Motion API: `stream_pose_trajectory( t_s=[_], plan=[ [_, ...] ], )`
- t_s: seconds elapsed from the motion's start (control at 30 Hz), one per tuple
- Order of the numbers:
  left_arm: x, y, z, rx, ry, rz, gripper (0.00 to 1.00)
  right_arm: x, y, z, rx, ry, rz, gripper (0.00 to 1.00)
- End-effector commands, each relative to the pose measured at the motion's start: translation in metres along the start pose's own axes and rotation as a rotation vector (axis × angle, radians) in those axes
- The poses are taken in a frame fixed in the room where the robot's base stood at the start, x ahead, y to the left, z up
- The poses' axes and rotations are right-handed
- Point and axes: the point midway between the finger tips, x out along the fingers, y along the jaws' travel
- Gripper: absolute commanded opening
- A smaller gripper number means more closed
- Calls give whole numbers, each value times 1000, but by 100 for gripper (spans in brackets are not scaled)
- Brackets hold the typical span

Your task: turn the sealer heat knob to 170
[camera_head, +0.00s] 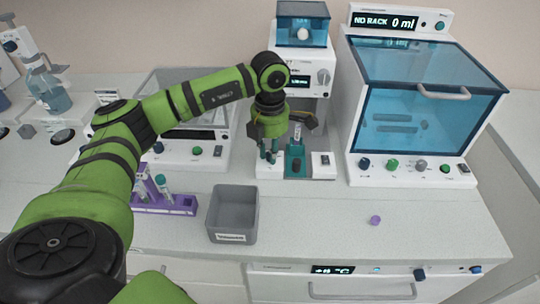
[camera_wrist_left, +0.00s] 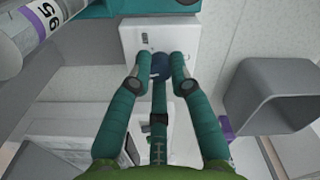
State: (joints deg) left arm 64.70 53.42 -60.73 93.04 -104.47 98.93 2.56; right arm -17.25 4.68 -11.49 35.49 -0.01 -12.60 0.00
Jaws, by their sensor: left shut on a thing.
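The sealer (camera_head: 300,80) is a white machine with a blue-lidded top, a small display and a grey-white dial on its upper front. My left gripper (camera_head: 269,152) reaches down to the left part of its base. In the left wrist view, a dark blue knob (camera_wrist_left: 160,62) stands on the white base panel (camera_wrist_left: 138,38), and my left gripper (camera_wrist_left: 160,80) is shut on it. In the head view the gripper hides this knob. I cannot read any setting from it. My right gripper is not in view.
A labelled tube (camera_head: 297,135) stands in the sealer's teal holder (camera_head: 295,165), close beside the gripper. A grey bin (camera_head: 233,214) and a purple tube rack (camera_head: 165,205) stand in front. A blue-windowed machine (camera_head: 415,110) is to the right. A purple cap (camera_head: 375,220) lies on open bench.

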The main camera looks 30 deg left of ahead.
Motion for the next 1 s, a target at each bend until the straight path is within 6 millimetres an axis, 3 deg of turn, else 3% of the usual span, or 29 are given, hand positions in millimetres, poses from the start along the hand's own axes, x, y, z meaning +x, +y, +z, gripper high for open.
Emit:
stream_pose_trajectory(
  t_s=[0.4, 0.93, 0.97, 1.0],
  plan=[
    [2, 0, -1, 179, 4, -2, 0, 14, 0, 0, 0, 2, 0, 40],
    [1, -1, -1, 199, 5, -3, 0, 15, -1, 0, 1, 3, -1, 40],
    [1, 0, -1, 199, 5, -3, 29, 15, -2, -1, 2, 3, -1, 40],
    [1, 0, -1, 199, 5, -3, 44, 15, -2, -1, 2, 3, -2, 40]
  ],
)
